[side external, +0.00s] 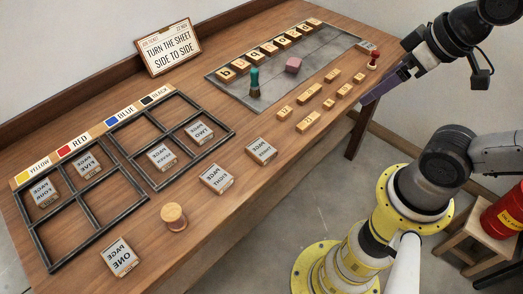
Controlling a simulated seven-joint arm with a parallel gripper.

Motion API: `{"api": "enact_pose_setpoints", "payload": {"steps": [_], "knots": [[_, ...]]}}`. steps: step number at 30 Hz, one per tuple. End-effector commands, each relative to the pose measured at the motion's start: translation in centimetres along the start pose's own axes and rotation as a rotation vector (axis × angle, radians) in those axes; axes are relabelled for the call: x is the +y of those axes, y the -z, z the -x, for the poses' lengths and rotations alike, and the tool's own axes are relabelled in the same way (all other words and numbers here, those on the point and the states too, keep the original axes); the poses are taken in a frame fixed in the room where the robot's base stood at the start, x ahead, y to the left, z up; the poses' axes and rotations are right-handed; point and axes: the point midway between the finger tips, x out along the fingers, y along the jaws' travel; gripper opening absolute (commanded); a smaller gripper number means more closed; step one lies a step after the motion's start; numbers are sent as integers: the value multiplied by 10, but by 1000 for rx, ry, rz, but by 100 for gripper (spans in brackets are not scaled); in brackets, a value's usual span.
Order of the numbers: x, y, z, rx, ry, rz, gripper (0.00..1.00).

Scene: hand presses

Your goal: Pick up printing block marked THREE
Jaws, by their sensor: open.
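Several pale printing blocks with mirrored lettering lie on the wooden table; I cannot read for sure which one says THREE. One block (122,258), which seems to read ONE, lies at the front left. Two loose blocks lie along the front, one (216,179) left of the other (262,151). Two blocks (162,157) (200,132) lie in the right black frame. Two more (45,191) (88,163) lie in the left frame. My gripper (369,98) is open and empty above the table's right front edge, far from these blocks.
Black frames (107,157) have colour labels behind them. A round wooden piece (173,216) stands at the front. A grey mat (318,62) bears letter blocks, a green pawn (254,82) and a pink cube (293,65). Small number blocks (309,121) and a red stamp (373,60) stand right. A sign (168,48) stands behind.

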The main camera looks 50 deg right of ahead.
Motion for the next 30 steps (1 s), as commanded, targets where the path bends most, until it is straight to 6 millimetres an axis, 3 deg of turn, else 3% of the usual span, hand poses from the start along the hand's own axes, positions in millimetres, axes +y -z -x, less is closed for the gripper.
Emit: {"api": "enact_pose_setpoints", "payload": {"steps": [11, 17, 23, 30], "knots": [[0, 0, 0, 0, 0, 7, 100], [-2, 4, 2, 12, 10, 200, 100], [-16, 40, 7, 43, 62, 593, 100], [-35, 97, -24, 18, 186, 1057, 100]]}}
